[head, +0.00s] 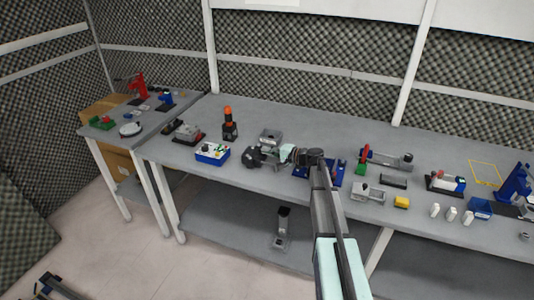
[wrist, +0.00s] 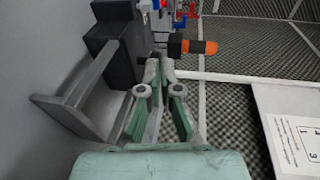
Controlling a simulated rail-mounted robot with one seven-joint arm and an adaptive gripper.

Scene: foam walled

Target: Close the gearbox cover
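The gearbox is most likely the grey housing (head: 270,136) on the long bench in the head view, partly hidden behind my gripper. The wrist view, turned on its side, shows a dark block (wrist: 122,42) and a lighter grey angled part (wrist: 85,105) close to the left of my fingers; which part is the cover I cannot tell for sure. My gripper (head: 254,156) is just in front of the grey housing. In the wrist view my fingertips (wrist: 159,70) are drawn together with nothing visible between them. I cannot tell whether they touch the block.
An orange-topped signal lamp (head: 229,122) stands left of the housing, with a blue-and-white button box (head: 213,152) in front of it. Right of my arm are a red-and-green fixture (head: 363,160), a yellow block (head: 402,202) and several white pieces. A foam wall stands behind.

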